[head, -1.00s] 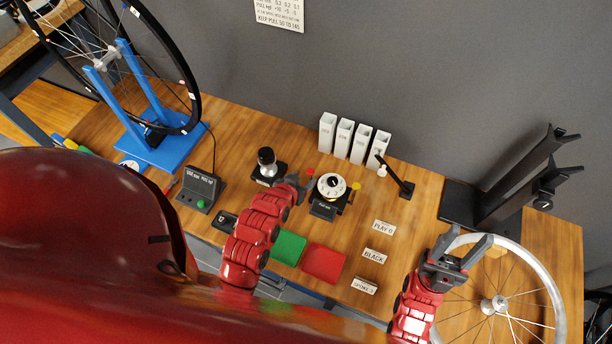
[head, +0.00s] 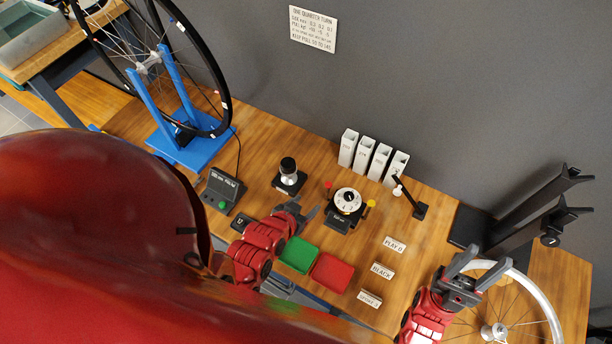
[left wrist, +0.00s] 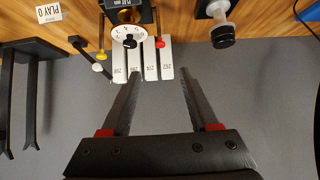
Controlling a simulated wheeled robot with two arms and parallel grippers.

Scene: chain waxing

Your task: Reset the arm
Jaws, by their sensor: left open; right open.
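My left gripper (head: 302,214) is open and empty in the head view, above the bench between the black-based knob and the green pad. In the left wrist view its two dark fingers (left wrist: 158,98) stand apart with nothing between them. My right gripper (head: 478,270) is open in the head view, over or just beside the upper left part of the silver wheel rim (head: 541,300). I cannot tell whether it touches the rim. Neither gripper holds anything.
The wooden bench (head: 432,222) carries a dial device (head: 347,201), a black-based knob (head: 288,176), white boxes (head: 363,154), green (head: 299,255) and red (head: 332,272) pads, and label cards (head: 382,270). A blue truing stand (head: 190,152) with a wheel stands left; a black stand (head: 510,222) stands right.

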